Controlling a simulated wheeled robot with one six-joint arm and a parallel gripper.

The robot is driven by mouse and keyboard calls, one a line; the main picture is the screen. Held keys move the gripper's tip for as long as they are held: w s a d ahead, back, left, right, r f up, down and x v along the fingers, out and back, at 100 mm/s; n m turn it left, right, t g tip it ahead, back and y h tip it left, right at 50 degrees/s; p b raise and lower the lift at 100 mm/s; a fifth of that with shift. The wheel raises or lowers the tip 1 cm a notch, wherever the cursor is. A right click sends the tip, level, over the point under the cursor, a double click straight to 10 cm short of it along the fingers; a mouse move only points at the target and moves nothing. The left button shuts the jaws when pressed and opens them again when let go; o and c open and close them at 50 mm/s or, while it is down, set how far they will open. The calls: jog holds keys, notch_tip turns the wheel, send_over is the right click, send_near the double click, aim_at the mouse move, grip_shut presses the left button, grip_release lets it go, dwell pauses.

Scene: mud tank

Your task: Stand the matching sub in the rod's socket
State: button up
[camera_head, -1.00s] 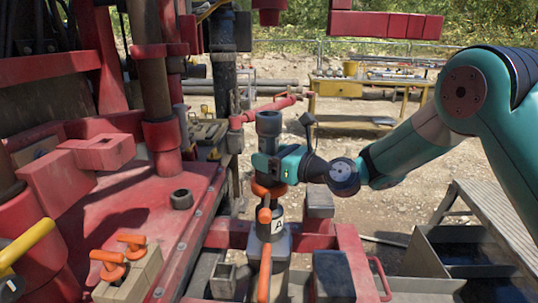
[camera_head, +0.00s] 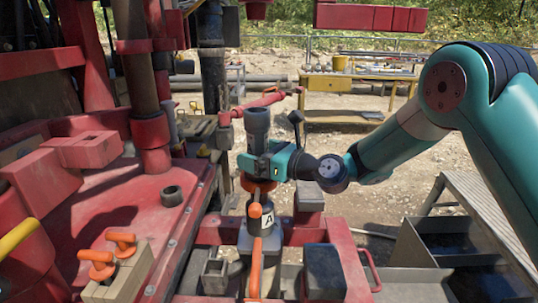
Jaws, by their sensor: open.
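A grey cylindrical sub (camera_head: 257,122) stands upright above the rod, in line with it. My teal gripper (camera_head: 258,163) is open, with its jaws at the lower part of the sub, coming from the right. An orange-red ring (camera_head: 257,184) shows just below the jaws. Under it stands the rod's grey top part, with a white label "A" (camera_head: 268,221), partly behind an orange handle (camera_head: 256,262). The socket and the sub's foot are hidden by the jaws and the ring, so I cannot tell how they meet.
A red rig deck (camera_head: 125,225) with a short dark ring (camera_head: 172,196) and orange-handled tools (camera_head: 100,262) lies left. Red beams (camera_head: 345,250) frame the rod. Grey bins (camera_head: 440,250) stand right. A yellow bench (camera_head: 335,83) stands far behind.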

jog(key=b+v, duration=0.3)
jog(key=v, duration=1.4)
jog(key=shift+r, duration=0.2)
jog(key=shift+s+d, duration=0.1)
jog(key=s+a+r+n+g+h+p, duration=0.2)
jog(key=s+a+r+n+g+p, duration=0.15)
jog(key=s+n, duration=0.55)
jog(key=s+a+r+n+g+h+p, duration=0.25)
jog(key=s+n+g, duration=0.3)
jog(key=n, duration=0.45)
jog(key=s+d+r+n+h+p, duration=0.2)
jog(key=s+d+n+h+p, duration=0.2)
jog(key=s+n, duration=0.8)
jog(key=d+h, duration=0.2)
jog(key=d, duration=0.2)
jog(key=shift+s+d+r+n+g, duration=0.15)
jog(key=shift+d+r+n+g, duration=0.1)
jog(key=shift+d+n+g, duration=0.1)
jog(key=shift+h, duration=0.25)
